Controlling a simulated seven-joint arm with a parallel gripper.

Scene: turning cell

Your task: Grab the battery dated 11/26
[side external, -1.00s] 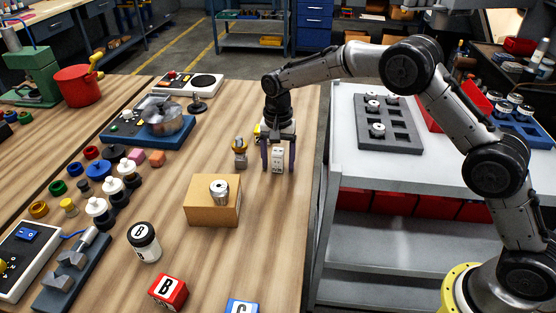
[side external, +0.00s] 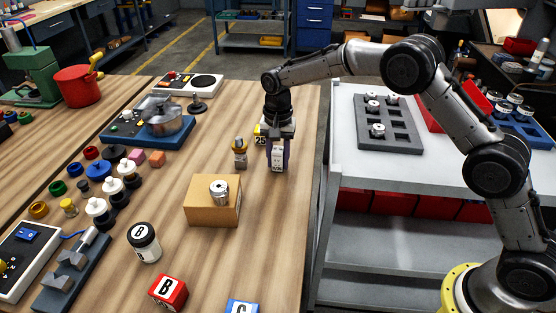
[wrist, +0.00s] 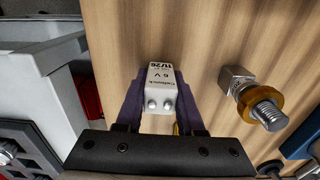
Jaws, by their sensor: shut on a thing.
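A bolt with a brass-coloured nut (wrist: 262,108) stands close beside the battery; it shows in the side view too (side external: 239,153). A yellow block marked 25 (side external: 260,135) is just behind my gripper. A cardboard-coloured box (side external: 212,208) with a metal cylinder stands in front.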

